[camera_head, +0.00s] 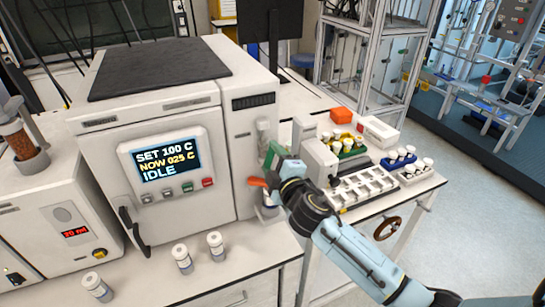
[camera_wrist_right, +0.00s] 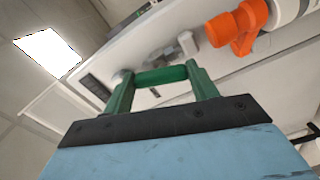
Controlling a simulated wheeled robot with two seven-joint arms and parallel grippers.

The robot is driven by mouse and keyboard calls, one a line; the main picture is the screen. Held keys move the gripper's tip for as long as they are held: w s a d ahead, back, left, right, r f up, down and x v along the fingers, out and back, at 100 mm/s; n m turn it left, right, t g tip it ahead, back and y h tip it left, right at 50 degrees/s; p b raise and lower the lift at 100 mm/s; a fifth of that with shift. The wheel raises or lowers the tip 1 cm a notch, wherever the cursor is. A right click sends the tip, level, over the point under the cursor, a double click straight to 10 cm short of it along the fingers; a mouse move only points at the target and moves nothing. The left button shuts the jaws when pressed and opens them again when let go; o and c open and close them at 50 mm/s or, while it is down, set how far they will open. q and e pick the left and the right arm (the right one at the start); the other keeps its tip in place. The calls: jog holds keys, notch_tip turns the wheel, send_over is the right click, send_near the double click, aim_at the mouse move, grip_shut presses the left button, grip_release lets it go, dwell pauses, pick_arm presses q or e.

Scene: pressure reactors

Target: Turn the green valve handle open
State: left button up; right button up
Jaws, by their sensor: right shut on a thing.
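The green valve handle (camera_wrist_right: 162,76) shows in the right wrist view as a short green bar between the two green fingers of my right gripper (camera_wrist_right: 162,80). The fingers are shut on it, one at each end. In the head view my right gripper (camera_head: 271,154) is at the right side of the white reactor cabinet (camera_head: 243,135). The handle is hard to tell from the fingers there. An orange handle (camera_head: 257,182) is just below and left of the gripper; it also shows at upper right in the wrist view (camera_wrist_right: 238,27). My left gripper is not in view.
The cabinet's screen (camera_head: 165,162) reads SET 100 C, NOW 025 C, IDLE. Several white-capped vials, including one vial (camera_head: 181,258), stand on the front bench. A side table holds a white rack (camera_head: 362,187) and more vials (camera_head: 408,162). Floor is clear at right.

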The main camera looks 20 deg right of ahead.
jog(key=shift+n+p, duration=0.45)
jog(key=shift+n, duration=1.25)
jog(key=o, duration=1)
jog(key=s+b, duration=0.2)
jog(key=s, duration=1.1)
jog(key=shift+s, duration=0.2)
